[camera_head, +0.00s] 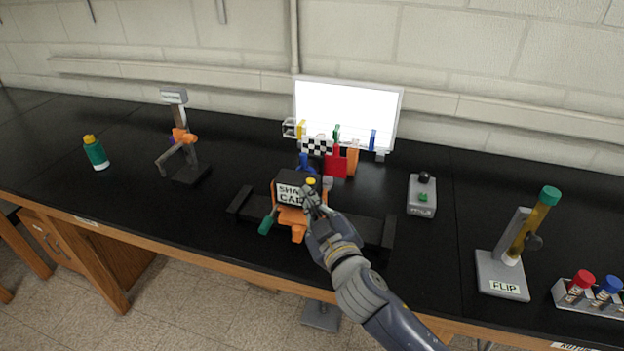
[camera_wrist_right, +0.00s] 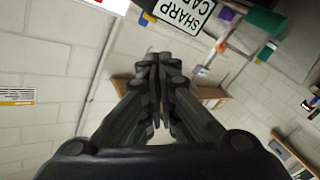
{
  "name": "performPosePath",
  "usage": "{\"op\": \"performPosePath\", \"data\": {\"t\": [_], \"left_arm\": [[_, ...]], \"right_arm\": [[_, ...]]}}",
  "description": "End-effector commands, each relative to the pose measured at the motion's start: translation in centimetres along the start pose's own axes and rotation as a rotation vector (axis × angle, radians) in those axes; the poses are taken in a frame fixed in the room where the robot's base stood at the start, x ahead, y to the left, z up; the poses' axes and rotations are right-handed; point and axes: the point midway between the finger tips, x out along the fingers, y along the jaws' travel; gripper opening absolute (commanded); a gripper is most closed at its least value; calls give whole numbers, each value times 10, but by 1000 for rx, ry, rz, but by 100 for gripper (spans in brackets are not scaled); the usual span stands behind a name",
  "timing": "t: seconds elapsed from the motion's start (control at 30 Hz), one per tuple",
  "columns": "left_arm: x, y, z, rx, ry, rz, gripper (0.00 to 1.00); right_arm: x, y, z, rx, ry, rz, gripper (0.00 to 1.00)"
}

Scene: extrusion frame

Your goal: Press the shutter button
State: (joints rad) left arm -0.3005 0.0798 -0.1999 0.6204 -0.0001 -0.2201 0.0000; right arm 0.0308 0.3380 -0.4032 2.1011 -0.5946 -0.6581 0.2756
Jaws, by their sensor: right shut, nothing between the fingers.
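The camera (camera_head: 287,193), a dark box with a white label reading "SHARP CA…", sits on an orange mount on a black rail (camera_head: 374,231). A small yellow button (camera_head: 311,181) shows at the right of its top. My right gripper (camera_head: 311,193) is shut and empty, its fingertips close to the button and overlapping the camera's right side in the head view. I cannot tell whether they touch. In the right wrist view my shut fingers (camera_wrist_right: 160,62) point toward the label (camera_wrist_right: 185,12); the button does not show there. My left gripper is out of view.
Behind the camera stand colored targets (camera_head: 336,163) and a white lit panel (camera_head: 347,112). A green knob (camera_head: 266,226) sticks out at the mount's left. A grey box with a green button (camera_head: 423,197) and a "FLIP" stand (camera_head: 502,273) are to the right.

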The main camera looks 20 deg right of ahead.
Motion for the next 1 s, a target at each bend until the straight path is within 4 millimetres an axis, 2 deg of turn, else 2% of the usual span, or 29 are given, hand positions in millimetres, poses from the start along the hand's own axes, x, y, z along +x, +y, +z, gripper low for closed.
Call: {"op": "performPosePath", "data": {"t": [0.03,0.1,0.3,0.4,0.5,0.6,0.73,0.87,1.0], "left_arm": [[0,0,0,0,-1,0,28],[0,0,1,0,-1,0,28],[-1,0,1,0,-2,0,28],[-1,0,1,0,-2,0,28],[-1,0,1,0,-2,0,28],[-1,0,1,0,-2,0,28],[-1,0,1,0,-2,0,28],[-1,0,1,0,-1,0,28],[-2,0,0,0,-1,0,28]], "right_arm": [[10,5,-24,-41,84,9,0],[19,7,-58,-103,205,13,0],[29,-2,-150,-333,558,-21,0],[28,-15,-183,-469,710,-64,0],[26,-30,-204,-620,839,-126,0],[26,-45,-213,-781,937,-202,0],[32,-58,-207,-1006,1010,-323,0],[47,-56,-184,-1237,1012,-460,0],[69,-32,-147,-1478,925,-618,0]]}}
